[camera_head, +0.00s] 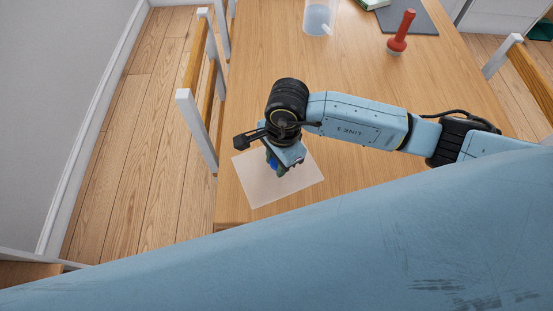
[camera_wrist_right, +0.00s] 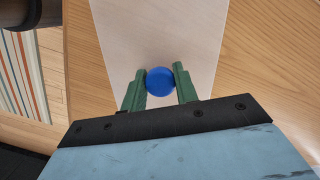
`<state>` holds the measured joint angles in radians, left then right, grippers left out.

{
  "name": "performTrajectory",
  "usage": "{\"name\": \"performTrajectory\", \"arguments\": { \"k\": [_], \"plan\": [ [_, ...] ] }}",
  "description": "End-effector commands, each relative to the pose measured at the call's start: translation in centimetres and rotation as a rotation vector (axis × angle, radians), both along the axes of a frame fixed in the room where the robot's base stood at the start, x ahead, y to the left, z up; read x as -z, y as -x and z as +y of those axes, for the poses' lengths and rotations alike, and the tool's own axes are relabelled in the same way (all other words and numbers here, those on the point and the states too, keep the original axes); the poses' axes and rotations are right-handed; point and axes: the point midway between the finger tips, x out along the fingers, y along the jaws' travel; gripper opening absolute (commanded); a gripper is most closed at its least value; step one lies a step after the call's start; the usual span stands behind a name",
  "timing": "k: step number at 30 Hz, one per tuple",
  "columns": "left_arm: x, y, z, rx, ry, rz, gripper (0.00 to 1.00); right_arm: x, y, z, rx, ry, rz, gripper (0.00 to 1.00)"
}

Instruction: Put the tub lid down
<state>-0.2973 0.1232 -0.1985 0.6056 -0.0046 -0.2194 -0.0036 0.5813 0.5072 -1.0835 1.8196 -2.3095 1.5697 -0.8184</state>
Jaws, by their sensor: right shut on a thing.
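A small round blue tub lid (camera_wrist_right: 160,80) is between the green fingers of my right gripper (camera_wrist_right: 160,88) in the right wrist view. The fingers touch it on both sides. In the head view the right gripper (camera_head: 279,168) points down over a pale sheet (camera_head: 260,192) near the table's left front part, and a bit of blue shows at its fingers. The sheet also lies below the lid in the wrist view (camera_wrist_right: 165,25). The gap between lid and sheet is hard to judge. No tub can be made out. My left gripper is not in view.
Bare table surrounds the sheet.

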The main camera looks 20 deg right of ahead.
Motion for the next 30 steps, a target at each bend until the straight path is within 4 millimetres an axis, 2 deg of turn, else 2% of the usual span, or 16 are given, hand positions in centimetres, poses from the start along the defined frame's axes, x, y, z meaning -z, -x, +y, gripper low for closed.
{"name": "performTrajectory", "arguments": {
  "k": [5, 6, 10, 19, 22, 26, 30],
  "plan": [
    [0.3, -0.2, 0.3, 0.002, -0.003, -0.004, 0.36, 0.3, 0.0, 0.0, 0.0, 0.0, 0.0, 0.07],
    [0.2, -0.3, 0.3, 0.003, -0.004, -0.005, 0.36, 0.3, 0.0, 0.0, 0.0, 0.0, 0.0, 0.33],
    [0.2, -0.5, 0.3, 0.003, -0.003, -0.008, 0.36, 0.2, 0.0, 0.0, 0.0, 0.0, 0.0, 0.5],
    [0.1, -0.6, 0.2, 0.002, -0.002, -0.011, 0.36, 0.1, 0.0, 0.0, 0.0, 0.0, 0.0, 0.51],
    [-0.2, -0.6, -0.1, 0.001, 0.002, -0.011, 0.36, -0.5, -0.1, 0.0, 0.0, 0.0, -0.001, 0.51],
    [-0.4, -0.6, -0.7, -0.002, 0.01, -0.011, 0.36, -2.6, -0.2, -0.3, -0.001, -0.001, -0.005, 0.51],
    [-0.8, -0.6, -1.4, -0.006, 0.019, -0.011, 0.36, -5.8, -0.4, -0.7, -0.001, 0.0, -0.006, 0.51]
  ]
}}
